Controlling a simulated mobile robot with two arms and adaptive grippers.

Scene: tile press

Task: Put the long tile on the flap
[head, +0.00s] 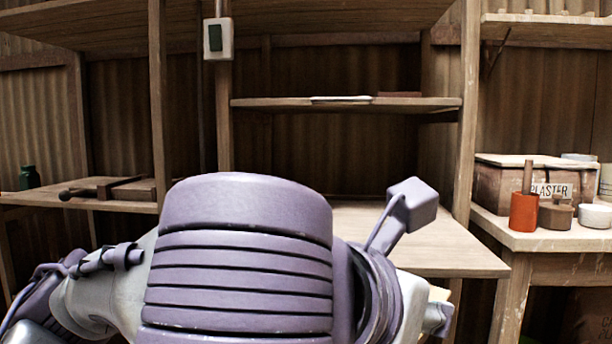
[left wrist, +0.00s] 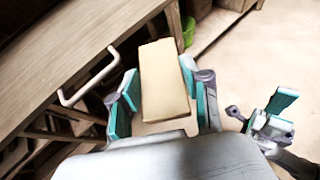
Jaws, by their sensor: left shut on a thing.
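A long, pale beige tile (left wrist: 163,85) is between the teal-padded fingers of my left gripper (left wrist: 165,100) in the left wrist view. The gripper is shut on it, and the tile's far end sticks out past the fingertips. The tile is beside a wooden bench edge, over the floor side. I cannot identify the flap; my arm hides much of the bench.
A wooden bench top (head: 430,245) lies behind my arm, with bare wood visible. A white bar handle (left wrist: 90,80) juts from the bench side. A shelf (head: 270,103) hangs above. At right, a side table (head: 500,236) holds a plaster box (head: 500,182) and pots.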

